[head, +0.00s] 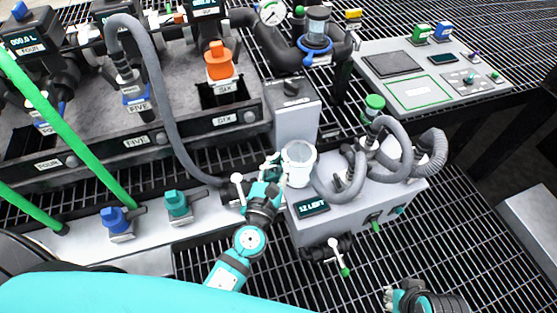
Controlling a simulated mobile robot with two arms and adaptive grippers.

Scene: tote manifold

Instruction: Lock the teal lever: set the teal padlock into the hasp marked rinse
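A teal block-like piece (176,203), which may be the teal lever or padlock, sits on the white ledge at the lower left, beside a similar blue piece (115,219). No mark reading rinse is legible, and I cannot pick out the hasp. My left gripper (277,168) is at the left side of a white cup (299,162) on the white cabinet. Its fingers overlap the cup's edge in the picture; whether they grip it or something else is unclear. My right gripper (390,298) is low at the right, over the floor grating, away from these things.
The white cabinet (345,209) has grey hoses (393,150) and a display on it. Several tanks with numbered labels stand at the upper left. A grey control panel (440,75) with green and blue blocks is at the upper right. Open floor grating lies at the lower right.

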